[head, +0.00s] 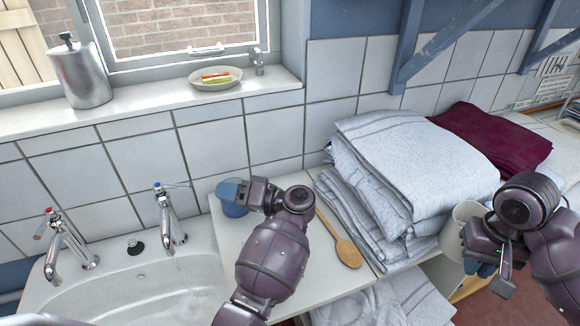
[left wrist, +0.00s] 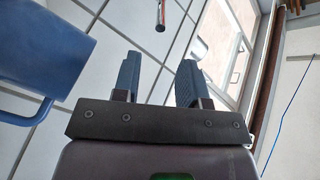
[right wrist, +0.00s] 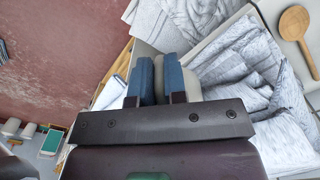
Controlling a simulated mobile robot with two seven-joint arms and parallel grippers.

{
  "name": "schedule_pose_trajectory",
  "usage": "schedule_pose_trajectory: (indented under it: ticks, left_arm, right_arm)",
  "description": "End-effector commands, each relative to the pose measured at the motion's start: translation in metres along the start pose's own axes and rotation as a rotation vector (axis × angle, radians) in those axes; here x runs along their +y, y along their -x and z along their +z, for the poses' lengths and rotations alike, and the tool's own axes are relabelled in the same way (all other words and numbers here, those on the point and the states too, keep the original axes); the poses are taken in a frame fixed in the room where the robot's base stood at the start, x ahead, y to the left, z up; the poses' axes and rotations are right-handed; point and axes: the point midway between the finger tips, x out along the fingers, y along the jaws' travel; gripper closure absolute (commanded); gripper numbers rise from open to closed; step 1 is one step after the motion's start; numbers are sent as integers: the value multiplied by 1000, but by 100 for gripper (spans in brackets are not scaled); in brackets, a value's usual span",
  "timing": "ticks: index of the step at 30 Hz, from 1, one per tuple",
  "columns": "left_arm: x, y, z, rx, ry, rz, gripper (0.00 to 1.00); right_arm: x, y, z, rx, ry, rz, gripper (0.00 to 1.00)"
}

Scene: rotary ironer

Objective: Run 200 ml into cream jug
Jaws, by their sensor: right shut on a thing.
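The cream jug (head: 464,218) is at the right of the head view, partly hidden by my right gripper (head: 483,262). My right gripper is shut on it; in the right wrist view, a cream surface (right wrist: 160,70) shows between the blue fingers. The right tap (head: 166,212), with a blue top, stands over the basin, and a thin stream of water falls from it. The left tap (head: 60,238) has a red top. My left gripper (head: 232,190) is open and empty, beside the right tap; its parted fingers (left wrist: 158,80) show in the left wrist view.
A wooden spoon (head: 346,250) lies nearby. Stacked grey-white towels (head: 400,160) stand between my arms, with a dark red cloth (head: 490,135) behind. The basin (head: 120,292) is at lower left.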

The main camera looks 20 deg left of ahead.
Motion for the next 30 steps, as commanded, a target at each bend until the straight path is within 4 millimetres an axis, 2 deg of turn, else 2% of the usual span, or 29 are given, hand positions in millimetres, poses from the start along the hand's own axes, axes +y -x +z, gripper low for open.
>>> schedule_pose_trajectory:
  ticks: [5, 18, 24, 30]
  left_arm:
    - [-1, -20, 0, 1, 2, -4, 61]
    - [-1, -91, 0, 2, 1, -4, 61]
    - [0, -110, 0, 1, 2, -1, 61]
    - [0, -117, 0, 1, 2, -1, 61]
  right_arm:
    - [0, 2, 0, 3, 0, 0, 100]
    - [0, 5, 0, 4, 0, 0, 100]
    - [0, 5, 0, 4, 0, -1, 100]
    - [0, 6, 0, 4, 0, -1, 100]
